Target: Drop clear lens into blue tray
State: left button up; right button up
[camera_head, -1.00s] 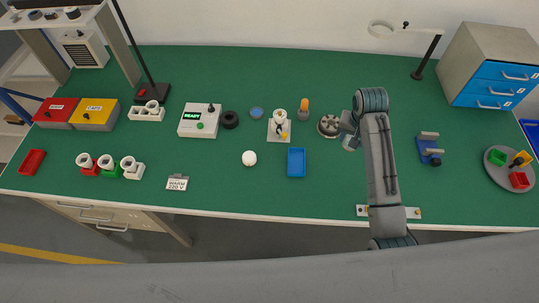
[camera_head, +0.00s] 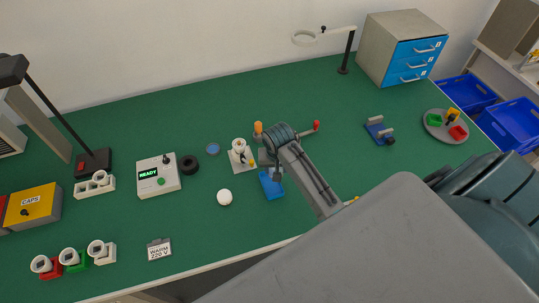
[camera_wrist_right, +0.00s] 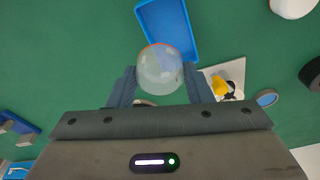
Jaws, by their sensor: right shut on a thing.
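The clear lens (camera_wrist_right: 160,72), a see-through dome with a thin orange line at its upper edge, is between the fingers of my right gripper (camera_wrist_right: 160,88) in the right wrist view. The gripper is shut on it. The blue tray (camera_wrist_right: 190,30) is just beyond the lens and looks empty where it shows. In the head view my right gripper (camera_head: 272,170) is over the upper end of the blue tray (camera_head: 271,188) and covers part of it. The lens cannot be made out there. My left gripper is in neither view.
A white fixture (camera_head: 243,163) stands just left of my right gripper. A white ball (camera_head: 225,198) and a blue disc (camera_head: 212,149) lie further left. A blue stand (camera_head: 380,133) and a grey round plate (camera_head: 433,127) are at right. Green mat is clear between.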

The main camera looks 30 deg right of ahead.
jog(key=shift+f, duration=0.45)
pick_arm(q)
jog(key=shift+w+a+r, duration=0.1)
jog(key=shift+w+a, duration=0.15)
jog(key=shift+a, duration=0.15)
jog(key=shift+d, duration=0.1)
pick_arm(e)
jog(key=o, duration=0.8)
jog(key=shift+o, duration=1)
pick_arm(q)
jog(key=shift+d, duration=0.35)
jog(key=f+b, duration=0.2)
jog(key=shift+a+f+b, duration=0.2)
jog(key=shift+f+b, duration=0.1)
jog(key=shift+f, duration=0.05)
pick_arm(e)
notch_tip(320, 180, up, 11)
jog(key=s, duration=0.1)
jog(key=shift+s+a+f, duration=0.15)
jog(key=shift+s+a, duration=0.1)
jog(key=shift+a, duration=0.1)
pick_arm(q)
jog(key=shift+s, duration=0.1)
pick_arm(e)
jog(key=shift+f, duration=0.1)
